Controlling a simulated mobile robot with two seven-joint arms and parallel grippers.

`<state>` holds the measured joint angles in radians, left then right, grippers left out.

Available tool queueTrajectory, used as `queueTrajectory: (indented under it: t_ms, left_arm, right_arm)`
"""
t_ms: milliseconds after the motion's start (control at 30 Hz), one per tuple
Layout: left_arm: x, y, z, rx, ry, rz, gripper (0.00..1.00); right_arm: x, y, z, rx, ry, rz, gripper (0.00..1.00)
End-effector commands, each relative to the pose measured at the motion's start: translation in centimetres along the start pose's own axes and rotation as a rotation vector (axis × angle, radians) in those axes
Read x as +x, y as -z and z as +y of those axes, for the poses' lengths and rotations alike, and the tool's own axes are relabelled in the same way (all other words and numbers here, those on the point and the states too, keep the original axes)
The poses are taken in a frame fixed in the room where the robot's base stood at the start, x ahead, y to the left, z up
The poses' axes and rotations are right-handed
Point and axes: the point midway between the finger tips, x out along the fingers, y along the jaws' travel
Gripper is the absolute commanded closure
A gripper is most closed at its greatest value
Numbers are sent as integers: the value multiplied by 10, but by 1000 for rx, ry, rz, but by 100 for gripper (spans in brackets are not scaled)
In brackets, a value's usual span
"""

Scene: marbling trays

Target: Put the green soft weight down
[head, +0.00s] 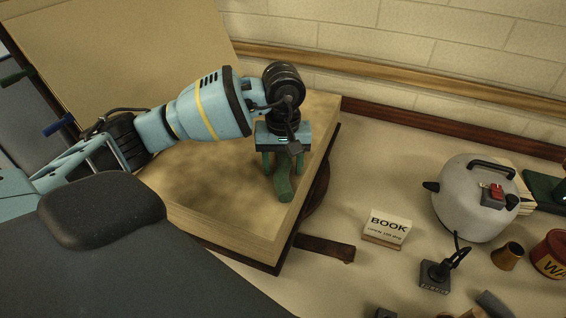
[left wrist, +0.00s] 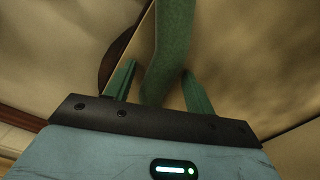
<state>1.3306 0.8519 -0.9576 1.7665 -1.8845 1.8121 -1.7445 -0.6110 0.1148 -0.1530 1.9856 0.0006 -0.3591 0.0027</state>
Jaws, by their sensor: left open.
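The green soft weight (head: 284,187) is a long, soft-looking strip on the page of the large open book (head: 205,205), near its right edge. My left gripper (head: 283,170) is over the weight, pointing down, with one finger on each side of it. In the left wrist view the weight (left wrist: 172,45) runs between the two green fingers (left wrist: 158,70), with gaps beside it, so the gripper is open around it. The gripper's body hides the weight's far end in the head view. My right gripper is not in view.
A grey kettle-like pot (head: 470,205), a small brass cup (head: 508,256) and a red tin (head: 550,252) are farther right. A brick wall (head: 420,50) runs behind.

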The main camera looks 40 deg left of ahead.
Motion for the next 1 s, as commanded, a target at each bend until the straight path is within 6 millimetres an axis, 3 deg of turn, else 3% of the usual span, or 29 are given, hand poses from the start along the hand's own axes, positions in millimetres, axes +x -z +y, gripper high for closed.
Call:
queueTrajectory:
  t_ms: [167,700,1000]
  left_arm:
    - [-16,0,1,0,-3,2,46]
    - [-113,0,1,1,-2,4,46]
    - [-123,0,0,0,-1,0,46]
  right_arm:
    - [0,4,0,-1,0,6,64]
    - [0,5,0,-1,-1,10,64]
    - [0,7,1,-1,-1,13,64]
